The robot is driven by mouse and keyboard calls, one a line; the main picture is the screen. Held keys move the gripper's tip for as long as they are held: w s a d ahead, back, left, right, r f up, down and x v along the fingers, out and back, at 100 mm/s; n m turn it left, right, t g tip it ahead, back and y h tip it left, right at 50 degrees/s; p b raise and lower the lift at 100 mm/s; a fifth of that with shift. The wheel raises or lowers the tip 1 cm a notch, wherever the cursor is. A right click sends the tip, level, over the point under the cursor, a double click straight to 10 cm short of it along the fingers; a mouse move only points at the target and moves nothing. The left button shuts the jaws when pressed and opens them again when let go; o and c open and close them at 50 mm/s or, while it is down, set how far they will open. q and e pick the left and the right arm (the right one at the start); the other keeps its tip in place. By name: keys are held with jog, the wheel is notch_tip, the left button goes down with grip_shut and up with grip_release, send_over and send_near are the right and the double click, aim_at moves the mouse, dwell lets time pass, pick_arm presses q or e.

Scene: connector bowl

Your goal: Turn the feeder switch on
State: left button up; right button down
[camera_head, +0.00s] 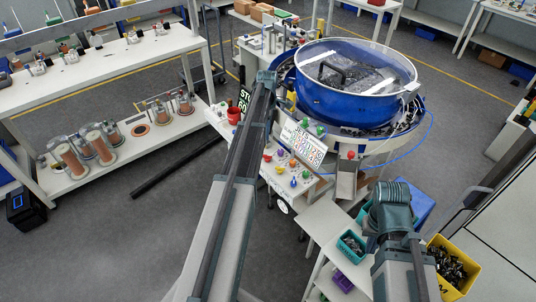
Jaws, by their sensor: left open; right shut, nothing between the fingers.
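A small white control panel (289,180) with several coloured knobs and buttons stands below the blue bowl feeder (352,88). A printed sign (303,146) stands behind its knobs. I cannot tell which control is the feeder switch. My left arm reaches up across the middle, just left of the panel, and hides part of it. My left gripper (284,101) is at the far end of that arm, open, near the bowl's left side; its fingers are hard to make out. My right arm comes in at the lower right, and its fingers are hidden behind its teal joint.
Teal (351,244) and yellow (452,265) bins of parts sit at lower right. A blue hose (428,135) curves around the bowl.

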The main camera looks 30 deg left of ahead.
aim_at(267, 158)
pick_arm(q)
notch_tip(267, 158, down, 13)
jog(key=b, duration=1.2)
pick_arm(e)
notch_tip(267, 158, down, 13)
jog(key=shift+r, duration=0.1)
pick_arm(q)
jog(key=shift+r, duration=0.1)
jog(key=shift+c, duration=0.3)
grip_shut()
